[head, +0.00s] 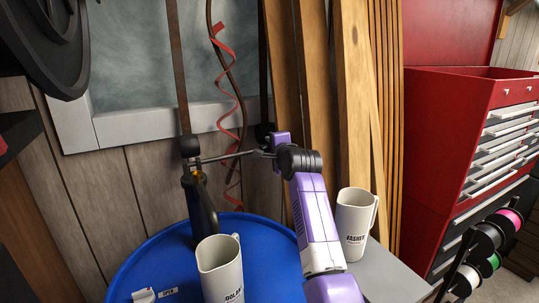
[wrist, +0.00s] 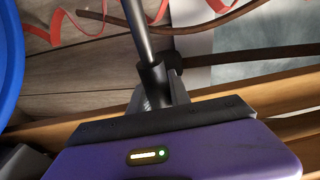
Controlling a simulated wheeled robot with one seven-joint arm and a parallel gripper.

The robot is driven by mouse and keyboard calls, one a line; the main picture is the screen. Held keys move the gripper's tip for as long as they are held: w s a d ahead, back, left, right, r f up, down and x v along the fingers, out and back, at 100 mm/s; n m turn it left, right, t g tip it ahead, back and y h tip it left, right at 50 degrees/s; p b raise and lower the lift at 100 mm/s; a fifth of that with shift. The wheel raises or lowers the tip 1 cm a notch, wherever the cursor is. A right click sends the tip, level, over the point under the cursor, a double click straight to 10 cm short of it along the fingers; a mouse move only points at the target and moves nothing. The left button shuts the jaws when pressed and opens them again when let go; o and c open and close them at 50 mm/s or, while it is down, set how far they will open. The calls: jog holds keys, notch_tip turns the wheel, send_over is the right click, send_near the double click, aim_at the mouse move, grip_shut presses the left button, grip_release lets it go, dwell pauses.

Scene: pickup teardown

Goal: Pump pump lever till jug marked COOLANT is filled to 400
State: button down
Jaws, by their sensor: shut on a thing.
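The hand pump (head: 200,205) stands upright on the blue drum, with a dark body. Its pump lever (head: 228,156) runs from the pump head to the right, nearly level. My gripper (head: 266,146) is shut on the lever's outer end; in the wrist view the lever rod (wrist: 137,32) runs down into the jaws (wrist: 157,88). The white jug marked COOLANT (head: 218,272) stands in front of the pump at the drum; its label is partly turned away. I cannot read a fill level in it, and no liquid stream shows.
The blue drum (head: 130,275) has a cap and an "OPEN" tag (head: 168,291) on top. A second white jug, marked WASHER (head: 355,222), stands on a grey surface to the right. Wooden planks (head: 352,80) lean behind my arm. A red tool chest (head: 450,120) is at right.

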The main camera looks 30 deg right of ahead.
jog(key=a+r+n+t+h+p, duration=0.1)
jog(key=a+r+n+p, duration=0.2)
jog(key=r, duration=0.9)
jog(key=shift+a+r+n, duration=0.15)
jog(key=shift+r+n, duration=0.15)
jog(key=shift+n, duration=0.7)
jog(key=shift+r, duration=0.1)
jog(key=c, duration=1.3)
grip_release()
jog(key=shift+a, duration=0.15)
jog(key=shift+o, duration=0.5)
jog(key=shift+f, duration=0.2)
jog(key=b+v, duration=0.1)
jog(key=v, duration=0.6)
jog(key=shift+s+b, duration=0.3)
jog(key=shift+s, duration=0.05)
